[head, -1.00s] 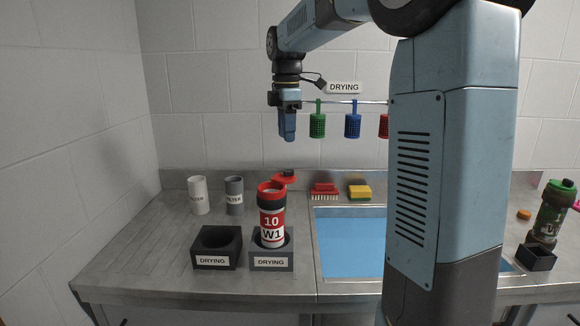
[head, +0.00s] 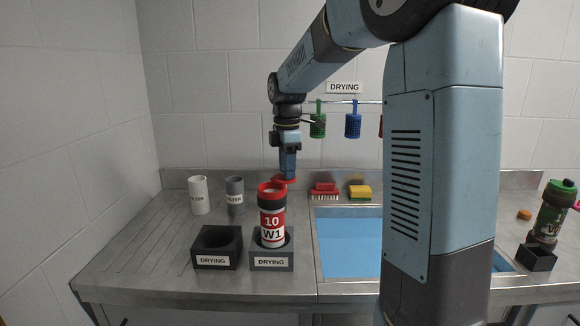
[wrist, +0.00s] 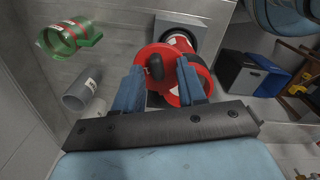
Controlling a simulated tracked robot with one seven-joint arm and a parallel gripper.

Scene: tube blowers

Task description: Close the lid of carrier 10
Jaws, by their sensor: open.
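Carrier 10 (head: 272,222) is a red and black tube marked 10 and W1. It stands upright in the right-hand holder marked DRYING (head: 272,264). Its red lid (head: 285,180) is open, swung to the back of the red rim. In the wrist view the lid (wrist: 147,54) shows a dark knob, beside the round mouth of the carrier (wrist: 199,77). My gripper (head: 287,176) points down right at the lid. In the wrist view its two blue fingers are apart, one on each side of the knob; I cannot tell whether they touch the lid.
A white filter cup (head: 199,195) and a grey one (head: 235,195) stand left. An empty holder (head: 217,247) is beside the carrier's. A red brush (head: 324,190), a yellow sponge (head: 360,191) and the blue sink (head: 345,245) lie right. Green (head: 318,124) and blue (head: 353,125) baskets hang behind.

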